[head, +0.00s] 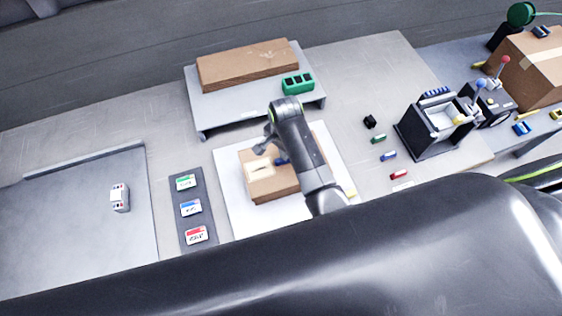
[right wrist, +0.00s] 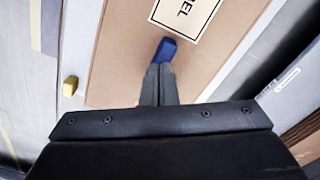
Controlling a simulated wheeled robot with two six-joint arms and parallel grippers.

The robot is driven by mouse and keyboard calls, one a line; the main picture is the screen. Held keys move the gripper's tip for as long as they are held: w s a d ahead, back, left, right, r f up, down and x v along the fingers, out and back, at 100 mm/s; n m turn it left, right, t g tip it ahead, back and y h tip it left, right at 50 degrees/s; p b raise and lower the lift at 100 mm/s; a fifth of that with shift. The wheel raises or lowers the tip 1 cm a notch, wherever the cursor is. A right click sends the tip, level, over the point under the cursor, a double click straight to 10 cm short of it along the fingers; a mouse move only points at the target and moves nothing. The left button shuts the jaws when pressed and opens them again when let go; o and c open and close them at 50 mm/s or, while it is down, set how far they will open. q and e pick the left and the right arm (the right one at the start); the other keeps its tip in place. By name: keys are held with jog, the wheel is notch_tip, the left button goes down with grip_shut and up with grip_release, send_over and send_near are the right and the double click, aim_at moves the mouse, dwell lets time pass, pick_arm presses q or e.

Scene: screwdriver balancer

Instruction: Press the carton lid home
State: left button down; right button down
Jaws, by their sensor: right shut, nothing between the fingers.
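The brown carton (head: 262,190) sits on a white board in the middle of the table. A pale printed label is on its top. In the right wrist view the flat cardboard top (right wrist: 125,60) fills the middle, with the label (right wrist: 185,15) at the upper edge. My right gripper (right wrist: 163,62) is shut and points at the carton top. A small blue piece shows right at its fingertips; I cannot tell whether the tips touch the cardboard. In the head view my right arm hides the carton's right side. My left gripper is not in view.
A raised grey shelf (head: 213,107) behind holds flat brown cardboard (head: 250,66) and a green block (head: 298,84). A dark strip (head: 194,222) with several coloured cards lies left of the white board (head: 236,215).

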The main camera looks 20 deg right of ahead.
jog(key=shift+f, duration=0.3)
dwell(0.4)
dwell(0.3)
jog(key=shift+r+p, duration=0.55)
jog(key=shift+r, duration=2)
